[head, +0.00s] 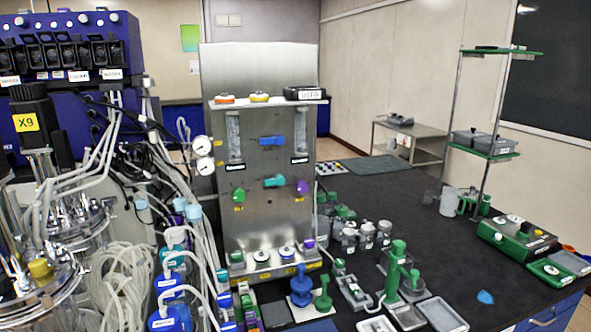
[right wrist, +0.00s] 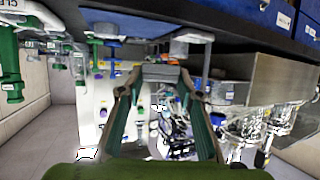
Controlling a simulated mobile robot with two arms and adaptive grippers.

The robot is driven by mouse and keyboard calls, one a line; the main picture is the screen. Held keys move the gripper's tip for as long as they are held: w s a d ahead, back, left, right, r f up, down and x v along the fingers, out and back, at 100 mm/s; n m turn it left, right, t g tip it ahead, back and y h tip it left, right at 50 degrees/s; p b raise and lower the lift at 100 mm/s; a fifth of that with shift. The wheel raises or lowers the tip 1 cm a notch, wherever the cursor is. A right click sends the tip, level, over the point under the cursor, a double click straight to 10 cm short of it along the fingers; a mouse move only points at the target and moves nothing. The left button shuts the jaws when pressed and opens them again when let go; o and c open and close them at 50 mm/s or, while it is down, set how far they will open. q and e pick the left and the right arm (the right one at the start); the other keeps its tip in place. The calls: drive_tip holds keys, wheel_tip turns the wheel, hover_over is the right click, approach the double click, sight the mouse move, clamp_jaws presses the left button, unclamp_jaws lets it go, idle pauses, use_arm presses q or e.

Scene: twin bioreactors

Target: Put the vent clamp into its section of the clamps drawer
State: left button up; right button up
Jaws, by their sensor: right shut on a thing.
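My right gripper (right wrist: 161,76) shows in the right wrist view, its two fingers shut on a small grey block-like thing (right wrist: 162,72). I cannot tell from its small, dim shape whether this is the vent clamp. The gripper is in the air near the underside of a dark table edge, and the view looks upside down. Blue drawer fronts with white labels (right wrist: 284,20) show at the top right of that view; their labels are too small to read. In the head view a blue drawer front (head: 548,316) shows at the lower right. No open clamps drawer shows. My left gripper is in neither view.
The dark bench (head: 450,265) carries a steel gas panel (head: 268,200), green stands (head: 394,270), grey trays (head: 442,314) and a green-based device (head: 515,238). Bioreactor vessels and tubing (head: 115,275) crowd the left.

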drive_tip(key=s+d+r+n+g+y, duration=0.2)
drive_tip(key=s+d+r+n, duration=0.1)
drive_tip(key=d+r, duration=0.7)
drive_tip(key=shift+s+r+g+y, duration=0.15)
drive_tip(key=shift+r+g+y, duration=0.2)
drive_tip(key=shift+r, duration=0.75)
